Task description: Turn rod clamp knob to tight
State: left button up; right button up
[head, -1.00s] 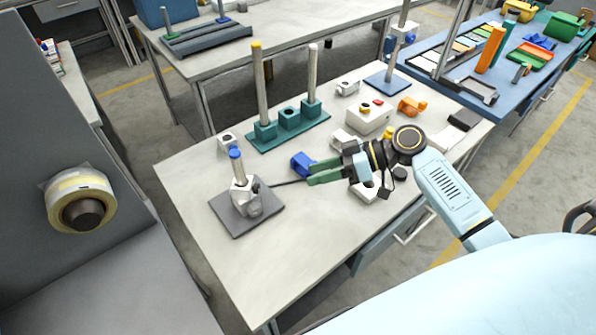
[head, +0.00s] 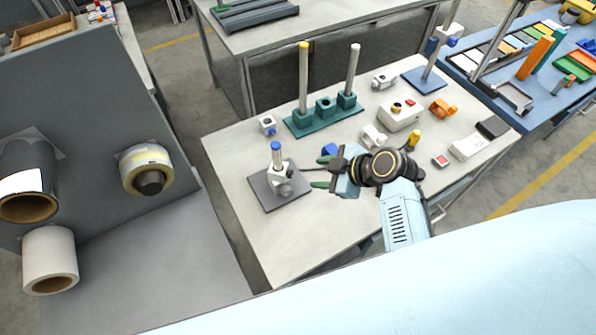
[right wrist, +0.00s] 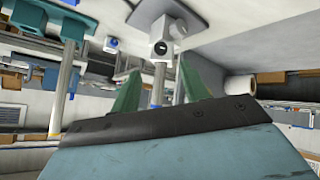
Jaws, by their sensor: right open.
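A rod stand with a grey base plate (head: 297,196) stands at the table's front left. Its short upright rod with a blue tip (head: 275,146) carries a white and grey clamp (head: 281,178). A round grey knob seems to sit low on the clamp's front, but its setting is too small to tell. My right gripper (head: 313,174) is open just right of the clamp, green fingers pointing at it. In the right wrist view, the clamp (right wrist: 163,42) and its rod (right wrist: 159,82) show upside down between the spread fingers, beyond the tips. Nothing is held. My left gripper is not in view.
A teal holder (head: 326,108) with two tall rods stands behind the stand. A small white block (head: 267,125), a control box (head: 400,115) and orange part (head: 443,108) lie farther back. Another rod stand with a blue base (head: 424,79) is at the back. The front left tabletop is clear.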

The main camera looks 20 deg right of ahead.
aim_at(292, 175)
jog(key=x, duration=0.9)
jog(key=shift+w+a, duration=0.15)
jog(key=shift+c, duration=0.5)
grip_shut()
